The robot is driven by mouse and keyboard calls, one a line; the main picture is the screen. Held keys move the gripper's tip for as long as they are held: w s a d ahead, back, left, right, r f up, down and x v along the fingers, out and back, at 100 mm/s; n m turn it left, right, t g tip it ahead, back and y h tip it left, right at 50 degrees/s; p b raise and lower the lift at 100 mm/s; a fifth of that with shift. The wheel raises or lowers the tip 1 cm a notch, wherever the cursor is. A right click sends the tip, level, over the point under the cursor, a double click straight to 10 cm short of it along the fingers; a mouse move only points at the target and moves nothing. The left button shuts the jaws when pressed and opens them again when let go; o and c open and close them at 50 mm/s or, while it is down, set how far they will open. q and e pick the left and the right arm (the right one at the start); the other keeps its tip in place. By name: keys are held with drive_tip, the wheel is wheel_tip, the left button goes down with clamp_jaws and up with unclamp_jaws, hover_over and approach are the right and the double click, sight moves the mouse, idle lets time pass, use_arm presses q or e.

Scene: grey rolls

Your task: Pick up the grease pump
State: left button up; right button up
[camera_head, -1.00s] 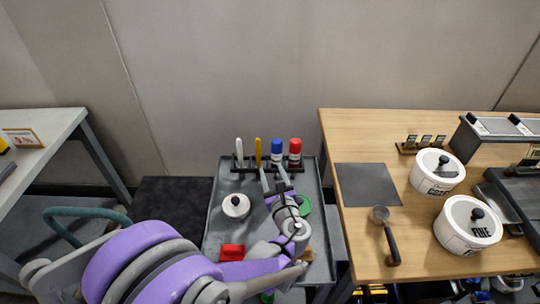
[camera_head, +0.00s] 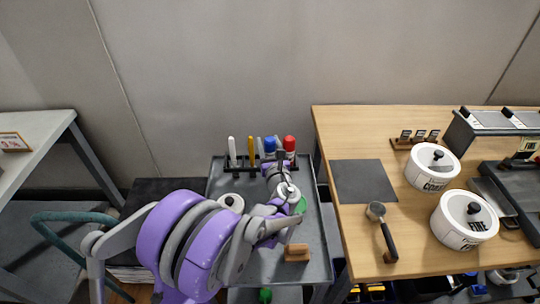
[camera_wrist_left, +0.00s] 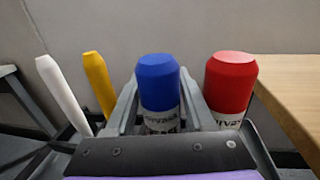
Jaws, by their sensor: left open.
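Which item is the grease pump is not certain from its looks. A blue-capped bottle (camera_head: 269,146) stands upright in the dark rack at the back of the grey cart. It also shows in the left wrist view (camera_wrist_left: 158,85), with a pale label I cannot read clearly. My left gripper (camera_head: 272,160) is open, with one finger on each side of this bottle; contact is not clear. A red-capped bottle (camera_wrist_left: 231,85) stands just right of the fingers. A yellow stick (camera_wrist_left: 99,82) and a white stick (camera_wrist_left: 62,92) stand to the left. My right gripper is out of view.
A wooden table (camera_head: 415,235) with pots and a portafilter (camera_head: 382,228) stands close on the right. A wall is behind.

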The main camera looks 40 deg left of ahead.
use_arm(q)
drive_tip(key=shift+w+a, duration=0.3)
clamp_jaws()
